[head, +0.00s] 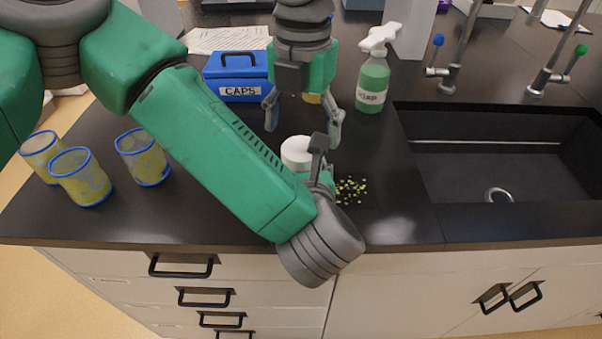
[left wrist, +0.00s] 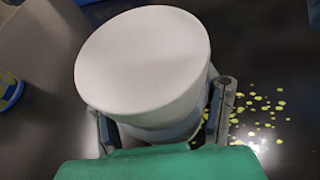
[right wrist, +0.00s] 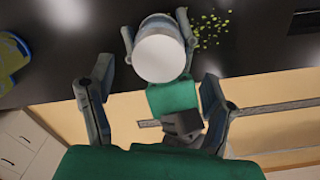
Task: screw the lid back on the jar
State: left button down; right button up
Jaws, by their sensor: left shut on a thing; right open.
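The jar (left wrist: 160,130) has a white lid (head: 297,151) on its top. The lid fills the middle of the left wrist view (left wrist: 143,58) and shows from above in the right wrist view (right wrist: 160,58). I cannot tell how tightly it sits. My left gripper (head: 316,160) is shut around the jar below the lid, one finger on each side. Most of the jar is hidden by the lid and my left arm. My right gripper (head: 303,125) is open and empty, fingers pointing down, behind and above the lid in the head view.
Yellow-green bits (head: 351,190) lie on the dark counter right of the jar. A blue CAPS box (head: 228,88) and a green spray bottle (head: 373,82) stand behind. Several blue-rimmed cups (head: 80,177) stand at left. A sink (head: 490,160) is at right.

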aim_at(302, 148)
jog(key=shift+f, duration=2.05)
jog(key=shift+c, duration=0.5)
jog(key=c, duration=1.2)
jog(key=shift+o, duration=0.2)
jog(key=shift+m, duration=1.5)
jog(key=o, duration=1.3)
